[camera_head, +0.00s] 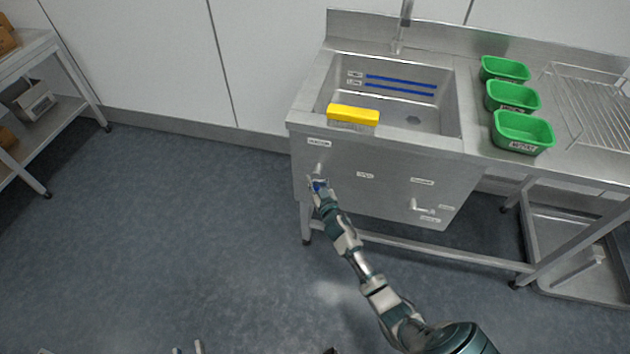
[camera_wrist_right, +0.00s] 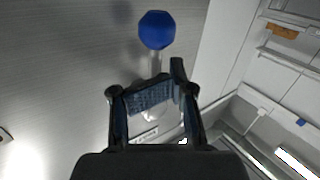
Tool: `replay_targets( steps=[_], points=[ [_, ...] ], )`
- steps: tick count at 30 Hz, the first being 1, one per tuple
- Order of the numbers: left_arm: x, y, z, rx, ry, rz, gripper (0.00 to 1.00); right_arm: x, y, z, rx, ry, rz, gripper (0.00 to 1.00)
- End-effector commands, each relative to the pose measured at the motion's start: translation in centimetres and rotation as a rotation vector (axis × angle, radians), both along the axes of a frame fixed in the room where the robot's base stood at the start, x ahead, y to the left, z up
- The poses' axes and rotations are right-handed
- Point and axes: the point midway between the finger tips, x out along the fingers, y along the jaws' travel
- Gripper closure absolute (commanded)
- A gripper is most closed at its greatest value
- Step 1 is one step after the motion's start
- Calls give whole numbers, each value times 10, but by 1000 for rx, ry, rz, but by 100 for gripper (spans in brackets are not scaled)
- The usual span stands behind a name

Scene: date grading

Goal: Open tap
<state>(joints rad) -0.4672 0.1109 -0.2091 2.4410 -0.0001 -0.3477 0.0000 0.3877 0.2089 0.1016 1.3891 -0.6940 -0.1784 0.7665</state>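The sink's front panel (camera_head: 365,180) carries a small metal fitting (camera_head: 318,169) at its upper left, below a label. My right gripper (camera_head: 318,184) is right at this fitting. In the right wrist view, a blue ball knob (camera_wrist_right: 157,29) on a metal stem (camera_wrist_right: 156,63) stands just beyond my right gripper (camera_wrist_right: 150,98). Its fingers are apart, and the stem's lower part is hidden behind them; I cannot tell if they touch it. The tap spout (camera_head: 401,30) rises behind the basin. Only the tips of my left gripper (camera_head: 188,348) show at the bottom edge, apart and empty.
A second lever (camera_head: 422,208) with labels sits at the panel's right. A yellow-topped brush (camera_head: 353,114) lies on the basin's front edge. Green tubs (camera_head: 523,132) and a wire rack (camera_head: 596,105) stand to the right. A shelf (camera_head: 28,50) is at far left; the floor between is clear.

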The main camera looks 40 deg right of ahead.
Motion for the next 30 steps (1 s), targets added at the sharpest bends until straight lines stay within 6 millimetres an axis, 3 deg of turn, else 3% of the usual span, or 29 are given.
replay_targets(
  steps=[11, 30],
  points=[
    [0, 0, 0, 3, 8, 0, 60, -5, 0, 0, 2, 0, 0, 78],
    [-25, 13, -42, 88, 317, 6, 60, -51, 13, 1, 3, -1, 1, 78]
  ],
)
